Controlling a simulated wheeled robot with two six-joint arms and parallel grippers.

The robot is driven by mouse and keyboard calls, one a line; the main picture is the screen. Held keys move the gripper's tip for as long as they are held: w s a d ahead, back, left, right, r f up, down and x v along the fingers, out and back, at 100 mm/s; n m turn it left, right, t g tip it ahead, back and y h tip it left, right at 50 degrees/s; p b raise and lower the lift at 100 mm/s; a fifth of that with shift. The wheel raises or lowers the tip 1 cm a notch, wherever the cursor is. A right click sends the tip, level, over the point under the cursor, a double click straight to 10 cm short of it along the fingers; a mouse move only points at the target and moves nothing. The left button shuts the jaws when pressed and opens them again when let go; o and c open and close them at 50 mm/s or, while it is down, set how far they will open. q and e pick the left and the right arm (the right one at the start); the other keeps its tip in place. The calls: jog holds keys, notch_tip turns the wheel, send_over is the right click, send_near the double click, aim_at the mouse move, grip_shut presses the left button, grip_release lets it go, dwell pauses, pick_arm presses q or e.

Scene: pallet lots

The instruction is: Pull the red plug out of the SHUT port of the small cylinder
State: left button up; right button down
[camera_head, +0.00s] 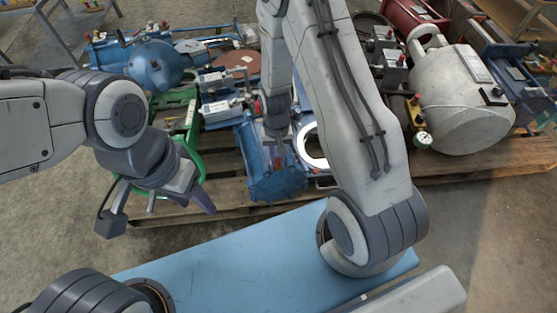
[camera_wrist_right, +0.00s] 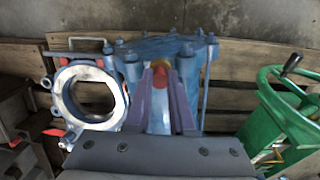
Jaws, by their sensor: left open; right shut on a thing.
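The small blue cylinder (camera_head: 262,178) lies on the pallet, below my right forearm in the head view. Its flanged end (camera_wrist_right: 150,46) with bolts fills the middle of the right wrist view. My right gripper (camera_wrist_right: 160,80) points at this cylinder and is shut on the red plug (camera_wrist_right: 160,72), which shows between its fingertips. I cannot see clearly how deep the plug sits, and no port lettering is readable. My left gripper (camera_head: 158,214) is open and empty, in front of the pallet at the left, apart from the cylinder.
A white-ringed blue flange part (camera_wrist_right: 70,97) stands beside the cylinder. A green handwheel valve (camera_wrist_right: 275,125) stands on its other side. A large grey tank (camera_head: 455,95) and blue pump (camera_head: 153,62) crowd the pallet (camera_head: 440,172). Floor at right front is free.

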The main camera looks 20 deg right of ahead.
aim_at(277, 158)
jog(key=shift+r, duration=0.15)
jog(key=shift+w+r+p, duration=0.15)
jog(key=shift+r+p, duration=1.3)
jog(key=shift+p, duration=0.05)
jog(key=shift+w+r+p, duration=0.1)
jog(key=shift+r+p, duration=1.3)
jog(key=shift+p, duration=0.05)
